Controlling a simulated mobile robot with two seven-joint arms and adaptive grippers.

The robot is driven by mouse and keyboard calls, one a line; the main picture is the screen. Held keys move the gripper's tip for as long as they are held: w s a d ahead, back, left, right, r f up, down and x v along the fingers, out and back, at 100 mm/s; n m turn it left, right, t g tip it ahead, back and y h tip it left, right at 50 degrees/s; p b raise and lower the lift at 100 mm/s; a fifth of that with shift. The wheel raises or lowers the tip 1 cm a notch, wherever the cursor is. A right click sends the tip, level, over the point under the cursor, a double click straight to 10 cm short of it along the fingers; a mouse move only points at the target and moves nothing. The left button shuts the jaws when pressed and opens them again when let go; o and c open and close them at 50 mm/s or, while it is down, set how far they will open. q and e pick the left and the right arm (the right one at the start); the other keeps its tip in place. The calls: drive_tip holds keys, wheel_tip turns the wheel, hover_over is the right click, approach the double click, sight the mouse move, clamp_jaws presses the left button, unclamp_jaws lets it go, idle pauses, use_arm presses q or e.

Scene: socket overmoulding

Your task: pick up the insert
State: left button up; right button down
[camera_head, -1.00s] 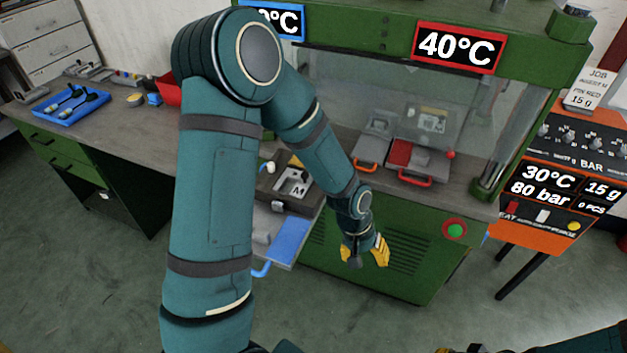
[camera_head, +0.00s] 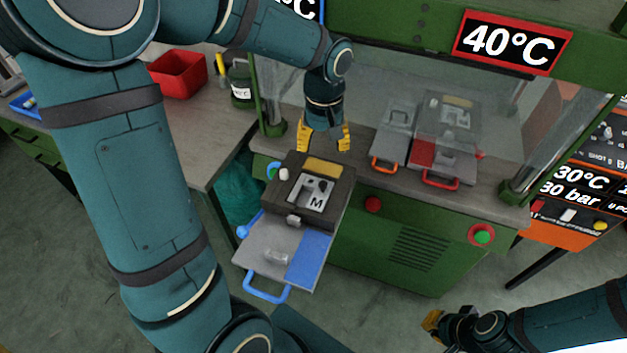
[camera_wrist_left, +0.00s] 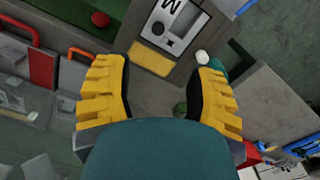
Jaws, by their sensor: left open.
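I cannot tell for sure which part is the insert. A pale metal piece marked M (camera_head: 313,194) sits in a dark block (camera_head: 337,209) on a drawer-like tray with a blue handle; it shows at the top of the left wrist view (camera_wrist_left: 178,22). A small white knob-like part (camera_head: 283,174) is on the block's left; it shows in the wrist view too (camera_wrist_left: 202,58). My left gripper (camera_head: 324,150) is open, its yellow fingers pointing down just behind the block, apart from it. My right gripper (camera_head: 434,322) is at the lower right, its jaws unclear.
The tray (camera_head: 262,250) has a blue pad and blue handle. A press with a clear guard (camera_head: 375,85) holds grey moulds with orange and red handles (camera_head: 441,183). A red bin (camera_head: 178,73) and dark jar (camera_head: 241,85) stand on the left bench. Open floor lies in front.

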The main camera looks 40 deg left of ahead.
use_arm(q)
drive_tip(key=b, duration=0.2)
hover_over(323, 183)
wheel_tip(323, 183, down, 8)
drive_tip(key=shift+s+a+r, duration=0.1)
drive_tip(key=shift+a+r, duration=0.05)
drive_tip(key=shift+f+b, duration=0.9)
drive_tip(key=shift+f, duration=2.1)
clamp_jaws()
